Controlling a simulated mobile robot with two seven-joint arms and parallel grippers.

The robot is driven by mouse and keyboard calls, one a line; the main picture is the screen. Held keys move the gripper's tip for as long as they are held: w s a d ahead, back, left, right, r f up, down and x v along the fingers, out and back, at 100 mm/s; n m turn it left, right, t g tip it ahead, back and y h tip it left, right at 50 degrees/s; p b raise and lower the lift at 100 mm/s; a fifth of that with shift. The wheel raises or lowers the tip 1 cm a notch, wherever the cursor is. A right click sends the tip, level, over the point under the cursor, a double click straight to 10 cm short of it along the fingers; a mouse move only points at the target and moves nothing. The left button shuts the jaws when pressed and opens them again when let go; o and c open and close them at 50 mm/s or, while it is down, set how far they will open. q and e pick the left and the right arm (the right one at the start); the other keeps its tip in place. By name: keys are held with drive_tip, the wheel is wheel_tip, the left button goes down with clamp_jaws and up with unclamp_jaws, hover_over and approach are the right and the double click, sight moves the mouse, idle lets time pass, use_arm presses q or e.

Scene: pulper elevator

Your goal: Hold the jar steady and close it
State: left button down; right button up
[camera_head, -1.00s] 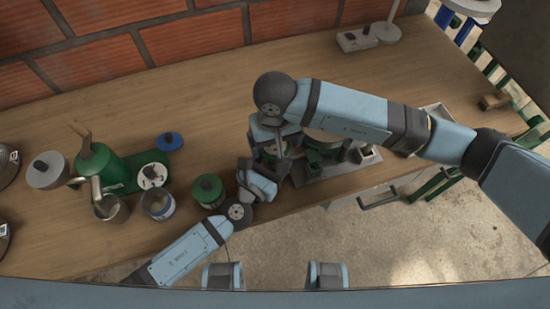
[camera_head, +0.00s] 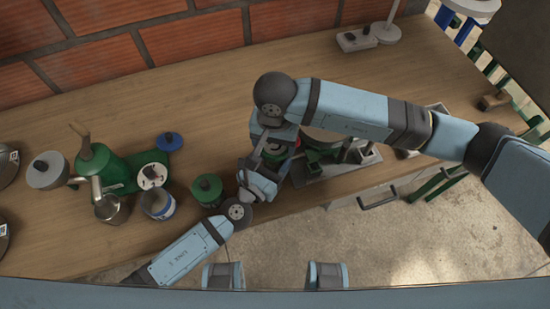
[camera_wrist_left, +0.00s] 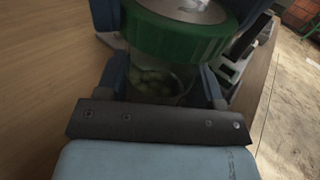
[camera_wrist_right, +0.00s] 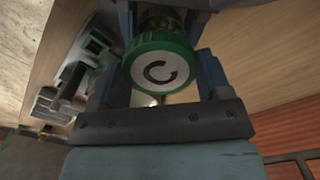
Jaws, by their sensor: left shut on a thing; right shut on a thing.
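The jar is clear glass with green pieces inside; its glass body (camera_wrist_left: 152,82) shows in the left wrist view under a green lid (camera_wrist_left: 172,38). My left gripper (camera_wrist_left: 165,88) is shut on the glass body, one finger on each side. In the right wrist view the lid (camera_wrist_right: 158,68) has a white top with a dark circular arrow. My right gripper (camera_wrist_right: 160,75) is shut on this lid from above. The lid appears seated on the jar; whether it is tight cannot be told. In the head view both grippers meet there, and my right arm largely hides the jar.
A metal plate with green fixtures (camera_head: 345,163) stands close right of the jar. Another green-lidded jar (camera_head: 207,188), a blue-and-white can (camera_head: 158,203), a steel cup (camera_head: 111,209) and a green machine (camera_head: 97,160) stand to the left. The table's front edge is near. The back middle is clear.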

drive_tip(key=m, duration=0.6)
drive_tip(key=shift+m, duration=0.3)
drive_tip(key=m, duration=0.8)
drive_tip(key=shift+f, duration=0.1)
drive_tip(key=m, duration=0.4)
drive_tip(key=shift+m, duration=0.4)
drive_tip(key=m, duration=0.8)
drive_tip(key=shift+s+m, duration=0.1)
drive_tip(key=shift+m, duration=0.3)
drive_tip(key=m, duration=0.4)
drive_tip(key=shift+m, duration=0.3)
drive_tip(key=m, duration=0.5)
drive_tip(key=o, duration=1)
